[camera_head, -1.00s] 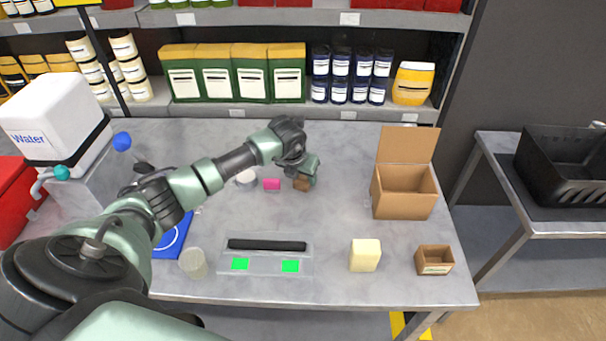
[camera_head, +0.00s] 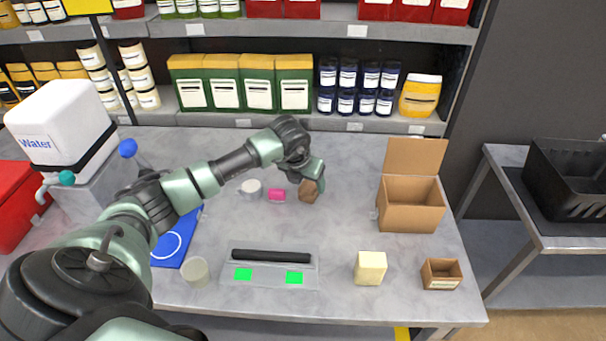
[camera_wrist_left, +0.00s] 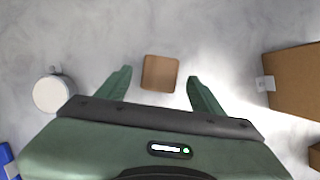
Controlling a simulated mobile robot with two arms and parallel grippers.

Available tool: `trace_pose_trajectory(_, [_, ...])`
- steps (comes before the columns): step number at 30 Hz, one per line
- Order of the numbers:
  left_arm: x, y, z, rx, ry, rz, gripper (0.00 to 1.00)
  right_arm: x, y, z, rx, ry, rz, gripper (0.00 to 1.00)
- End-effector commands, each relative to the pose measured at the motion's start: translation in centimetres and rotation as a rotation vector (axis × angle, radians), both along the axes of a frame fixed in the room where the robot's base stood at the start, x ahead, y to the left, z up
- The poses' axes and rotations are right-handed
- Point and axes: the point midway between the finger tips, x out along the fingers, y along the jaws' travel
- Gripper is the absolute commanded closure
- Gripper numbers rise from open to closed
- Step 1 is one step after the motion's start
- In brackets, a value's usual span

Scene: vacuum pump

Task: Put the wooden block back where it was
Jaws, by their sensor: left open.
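In the left wrist view the wooden block (camera_wrist_left: 160,73) shows between the two spread green fingers of my left gripper (camera_wrist_left: 158,76), with gaps on both sides. The gripper is open and empty. The pink block does not show in the wrist view. My right gripper is not in view.
A white round container (camera_head: 251,188) stands left of the pink block. An open cardboard box (camera_head: 410,218) is at the right. Table between is clear.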

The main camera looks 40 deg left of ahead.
Motion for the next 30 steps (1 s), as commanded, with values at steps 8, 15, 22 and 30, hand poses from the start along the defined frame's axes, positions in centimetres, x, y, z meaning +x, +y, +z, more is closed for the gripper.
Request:
trace_pose_trajectory(8, [-2.1,-0.3,5.2,0.002,-0.006,-0.001,0.33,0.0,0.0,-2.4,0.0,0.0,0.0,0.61])
trace_pose_trajectory(15, [-3.1,-0.4,7.6,0.002,-0.002,0.001,0.33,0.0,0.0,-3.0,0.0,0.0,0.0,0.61])
trace_pose_trajectory(22, [-3.2,-0.5,7.9,0.0,-0.001,0.0,0.33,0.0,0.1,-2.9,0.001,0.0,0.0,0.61])
trace_pose_trajectory(30, [-3.2,-0.5,7.9,0.001,-0.001,0.0,0.33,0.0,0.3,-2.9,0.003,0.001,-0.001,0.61])
